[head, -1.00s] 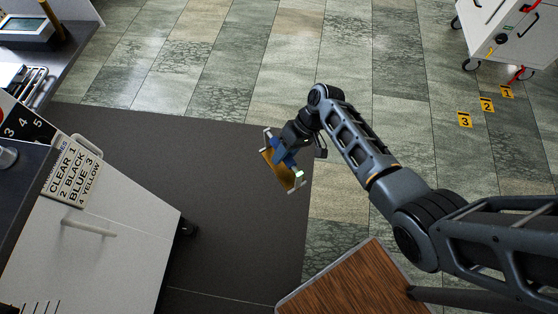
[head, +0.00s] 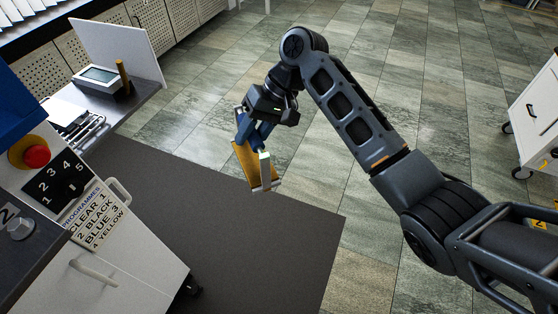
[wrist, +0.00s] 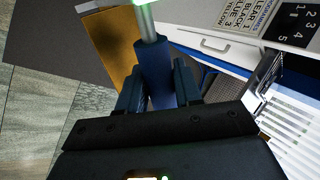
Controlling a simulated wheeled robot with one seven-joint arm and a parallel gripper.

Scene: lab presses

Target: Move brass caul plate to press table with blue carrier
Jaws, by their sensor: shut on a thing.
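My gripper (head: 252,128) is shut on the blue handle of a carrier and holds it in the air over the dark mat. In the wrist view the blue handle (wrist: 155,75) sits between my two fingers. The brass caul plate (head: 243,163) hangs below the handle, tilted, with pale end pieces of the carrier at its ends. The plate also shows in the wrist view (wrist: 117,45), partly hidden by the carrier. The press's flat table surface cannot be clearly made out.
A white cabinet (head: 130,265) with a programme label, number panel (head: 58,180) and red button (head: 36,156) stands at left. Behind it is a bench with a small display device (head: 100,79). A white cart (head: 535,125) is at far right. Floor between is clear.

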